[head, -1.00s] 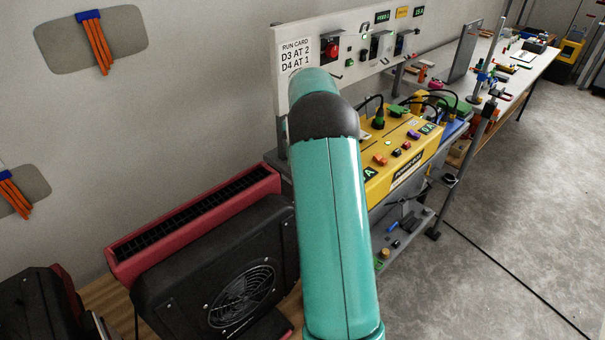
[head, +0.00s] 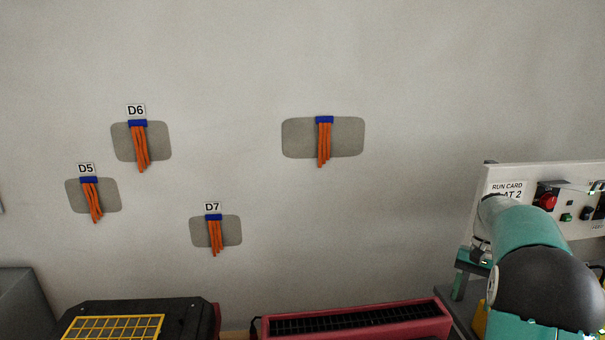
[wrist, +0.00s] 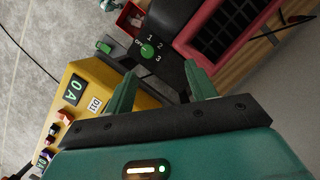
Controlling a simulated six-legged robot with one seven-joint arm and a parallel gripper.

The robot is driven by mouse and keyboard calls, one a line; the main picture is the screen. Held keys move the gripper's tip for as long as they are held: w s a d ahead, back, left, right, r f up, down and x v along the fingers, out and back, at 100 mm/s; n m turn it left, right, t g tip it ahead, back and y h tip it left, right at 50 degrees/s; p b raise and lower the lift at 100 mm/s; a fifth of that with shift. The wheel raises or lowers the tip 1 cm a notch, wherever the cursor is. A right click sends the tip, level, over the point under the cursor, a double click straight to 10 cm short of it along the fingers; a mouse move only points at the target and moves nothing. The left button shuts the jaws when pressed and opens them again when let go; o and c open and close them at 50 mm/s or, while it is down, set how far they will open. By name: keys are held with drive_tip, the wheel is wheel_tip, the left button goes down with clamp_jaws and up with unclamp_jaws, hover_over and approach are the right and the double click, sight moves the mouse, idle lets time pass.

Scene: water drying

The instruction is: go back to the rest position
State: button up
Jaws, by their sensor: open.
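My gripper (wrist: 160,72) shows in the wrist view with its two green fingers spread apart and nothing between them. Past the fingertips is a dark panel with a green knob (wrist: 147,50) marked OFF, 1, 2 and 3. The yellow power box (wrist: 82,100) lies to the left of the fingers, with a display reading 0 A. In the head view my arm is at the lower right, in front of the white run card board (head: 568,180), and hides part of its text.
Orange strips with blue tops, such as the one by D6 (head: 139,148), hang on grey wall patches. A red slotted unit (head: 355,322) and a black unit with a yellow grille (head: 115,328) stand along the wall's foot.

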drive_tip(key=s+a+r+n+t+h, duration=0.1)
drive_tip(key=s+a+r+n+t, duration=0.15)
drive_tip(key=a+r, duration=0.4)
drive_tip(key=s+a+r+n+t+h, duration=0.1)
drive_tip(key=s+a+r, duration=0.25)
drive_tip(key=a, duration=0.65)
drive_tip(key=s+a+f+n+t, duration=0.2)
drive_tip(key=s+a+n+t, duration=0.2)
drive_tip(key=s+a, duration=0.9)
drive_tip(key=s, duration=0.2)
drive_tip(key=shift+s+f, duration=0.3)
drive_tip(key=shift+s, duration=0.1)
drive_tip(key=shift+t, duration=0.25)
drive_tip(key=c, duration=0.4)
drive_tip(key=shift+c, duration=0.2)
drive_tip(key=shift+d, duration=0.1)
